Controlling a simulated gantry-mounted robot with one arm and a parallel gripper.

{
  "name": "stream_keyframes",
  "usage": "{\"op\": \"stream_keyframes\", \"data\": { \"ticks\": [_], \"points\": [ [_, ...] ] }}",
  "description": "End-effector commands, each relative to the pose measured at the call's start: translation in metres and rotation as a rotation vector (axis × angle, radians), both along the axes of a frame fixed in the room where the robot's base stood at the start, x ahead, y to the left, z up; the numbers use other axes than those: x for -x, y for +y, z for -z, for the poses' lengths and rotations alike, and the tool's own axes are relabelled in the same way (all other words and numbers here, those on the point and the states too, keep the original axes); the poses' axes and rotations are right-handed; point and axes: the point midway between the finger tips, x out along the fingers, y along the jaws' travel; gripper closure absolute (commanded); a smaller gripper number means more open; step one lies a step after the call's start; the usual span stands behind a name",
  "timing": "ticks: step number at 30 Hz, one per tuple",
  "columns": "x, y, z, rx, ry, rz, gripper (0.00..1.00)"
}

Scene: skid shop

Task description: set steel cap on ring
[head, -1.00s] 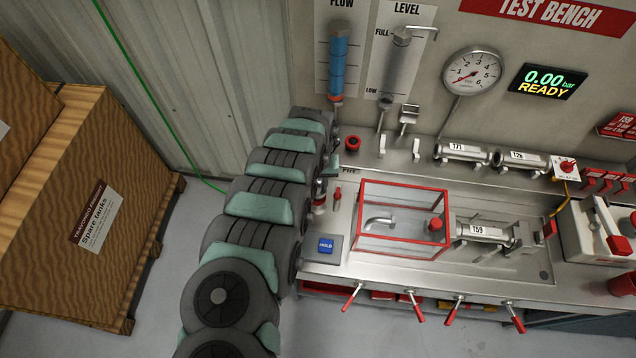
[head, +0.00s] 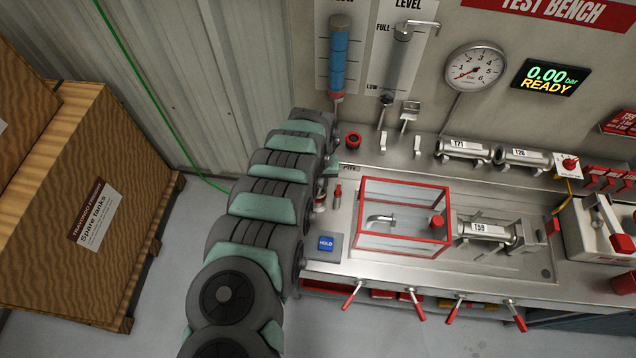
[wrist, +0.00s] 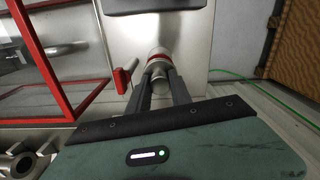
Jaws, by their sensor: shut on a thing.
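In the wrist view, my gripper (wrist: 161,88) has its two dark fingers closed about a short silver steel cap (wrist: 157,54), with a red band (wrist: 156,63) around it. The fingers cover part of the steel, so I cannot tell whether it rests on something. In the head view, a silver piece with a red band (head: 320,201) shows at the bench's left end, beside my arm. My fingers are hidden there by the arm. A red ring-shaped piece with a dark centre (head: 353,141) sits further back on the bench.
A small red upright handle (head: 337,196) stands close to the banded piece. The red-framed clear guard (head: 404,183) is to its right, and a blue HOLD button (head: 326,243) is in front. A wooden crate (head: 90,200) stands on the floor at left.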

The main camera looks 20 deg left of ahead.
Motion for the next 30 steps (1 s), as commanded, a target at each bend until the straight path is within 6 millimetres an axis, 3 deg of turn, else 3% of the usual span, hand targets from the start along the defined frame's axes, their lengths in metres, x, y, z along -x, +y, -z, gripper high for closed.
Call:
{"op": "stream_keyframes", "data": {
  "ticks": [30],
  "points": [
    [0.0,-0.001,0.012,0.0,0.0,0.001,1.0]
  ]
}}
